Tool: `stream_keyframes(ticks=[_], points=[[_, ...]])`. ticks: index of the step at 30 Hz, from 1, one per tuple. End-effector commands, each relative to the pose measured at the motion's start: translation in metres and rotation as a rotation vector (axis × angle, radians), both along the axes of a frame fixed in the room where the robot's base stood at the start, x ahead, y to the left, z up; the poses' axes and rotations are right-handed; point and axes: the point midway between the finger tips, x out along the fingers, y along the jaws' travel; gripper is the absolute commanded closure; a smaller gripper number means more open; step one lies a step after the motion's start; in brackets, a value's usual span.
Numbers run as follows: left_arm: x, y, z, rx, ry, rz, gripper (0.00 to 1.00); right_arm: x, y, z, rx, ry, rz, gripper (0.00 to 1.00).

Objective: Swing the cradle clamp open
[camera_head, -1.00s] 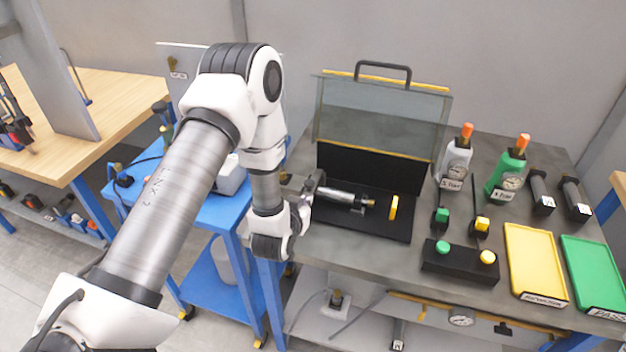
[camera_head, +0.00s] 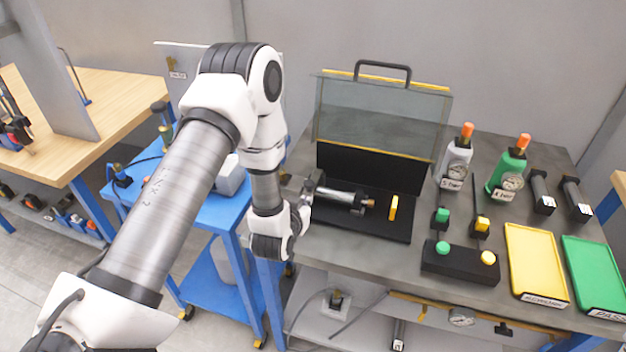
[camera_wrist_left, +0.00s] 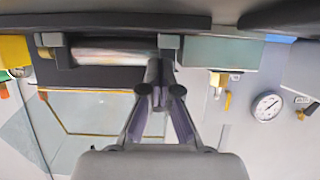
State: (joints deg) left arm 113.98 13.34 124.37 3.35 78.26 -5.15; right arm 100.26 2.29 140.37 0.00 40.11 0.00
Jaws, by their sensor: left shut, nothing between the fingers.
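A metal cylinder (camera_head: 342,196) lies in a dark cradle on the black base (camera_head: 385,230) of an open case. In the left wrist view the cylinder (camera_wrist_left: 110,56) lies across the top. A yellow upright piece (camera_head: 393,208) stands off the cylinder's right end. I cannot tell clearly which part is the clamp; no part shows clearly swung open. My left gripper (camera_head: 306,190) is at the cylinder's left end. In the left wrist view its fingers (camera_wrist_left: 158,98) are together and empty, close to a dark post-like part (camera_wrist_left: 152,72). Contact cannot be told. My right gripper is not in view.
The clear guard (camera_head: 380,118) with a black handle stands raised behind the base. To the right are two gauge bottles (camera_head: 457,158) (camera_head: 508,172), a button box (camera_head: 460,262), a yellow tray (camera_head: 535,262) and a green tray (camera_head: 597,270). A blue cart (camera_head: 200,215) stands left.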

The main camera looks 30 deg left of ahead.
Motion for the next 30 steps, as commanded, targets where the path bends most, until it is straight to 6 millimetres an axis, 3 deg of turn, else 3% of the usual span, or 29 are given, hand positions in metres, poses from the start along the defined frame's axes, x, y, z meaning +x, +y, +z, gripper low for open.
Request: stream_keyframes(ticks=[8, 30], points=[[0.001, 0.0, 0.004, 0.001, -0.003, 0.0, 1.0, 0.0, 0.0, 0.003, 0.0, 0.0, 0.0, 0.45], [0.007, 0.002, 0.041, 0.0, -0.002, 0.0, 1.0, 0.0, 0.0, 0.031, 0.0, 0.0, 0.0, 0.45]])
